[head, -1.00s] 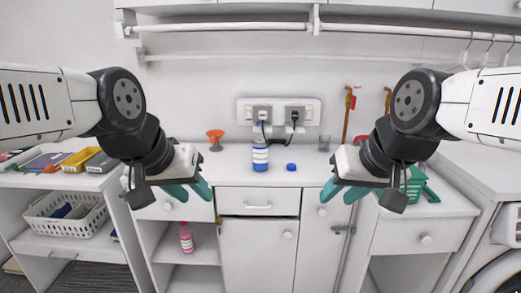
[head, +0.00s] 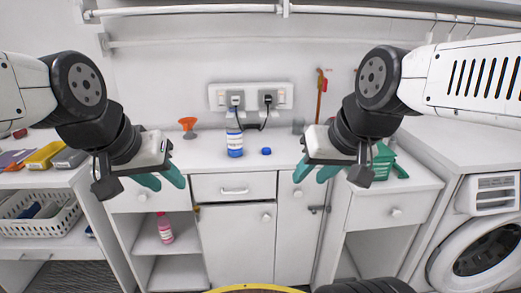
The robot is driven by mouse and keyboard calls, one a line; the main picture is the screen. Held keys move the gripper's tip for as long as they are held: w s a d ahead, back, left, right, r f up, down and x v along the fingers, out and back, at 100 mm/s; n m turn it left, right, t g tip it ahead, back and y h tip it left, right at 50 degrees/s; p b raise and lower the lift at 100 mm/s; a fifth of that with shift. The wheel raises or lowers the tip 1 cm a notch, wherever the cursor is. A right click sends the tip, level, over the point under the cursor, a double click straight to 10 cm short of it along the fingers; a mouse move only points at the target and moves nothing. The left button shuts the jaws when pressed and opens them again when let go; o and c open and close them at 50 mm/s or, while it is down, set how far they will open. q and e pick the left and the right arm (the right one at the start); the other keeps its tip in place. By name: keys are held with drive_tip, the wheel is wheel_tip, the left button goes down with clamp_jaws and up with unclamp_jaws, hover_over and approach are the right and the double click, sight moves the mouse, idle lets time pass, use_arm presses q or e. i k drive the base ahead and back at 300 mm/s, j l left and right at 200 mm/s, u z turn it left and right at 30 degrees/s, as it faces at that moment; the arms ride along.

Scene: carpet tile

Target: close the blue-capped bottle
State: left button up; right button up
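The bottle (head: 235,143) stands upright on the white counter, with a white upper part and a blue lower part. Its top is against the wall socket, so I cannot make out the mouth clearly. A small blue cap (head: 266,151) lies on the counter just right of the bottle, apart from it. My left gripper (head: 163,180) is at the left, in front of the counter, with its teal fingers apart and empty. My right gripper (head: 312,170) is at the right of the cap, also in front of the counter, with fingers apart and empty.
An orange funnel (head: 188,124) stands left of the bottle, and a glass (head: 298,127) stands to the right. A socket panel (head: 250,97) with plugs and cables is behind. A green object (head: 384,160) sits on the right counter. A pink bottle (head: 165,228) stands on a lower shelf.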

sight(233, 125)
drive_tip(key=i+j+z, duration=0.15)
drive_tip(key=i+j, duration=0.15)
drive_tip(key=i+j+z, duration=0.2)
drive_tip(key=j, duration=0.2)
drive_tip(key=i+j+z, duration=0.15)
drive_tip(key=i+j, duration=0.15)
drive_tip(key=i+j+z, duration=0.15)
drive_tip(key=j, duration=0.4)
drive_tip(key=i, duration=0.1)
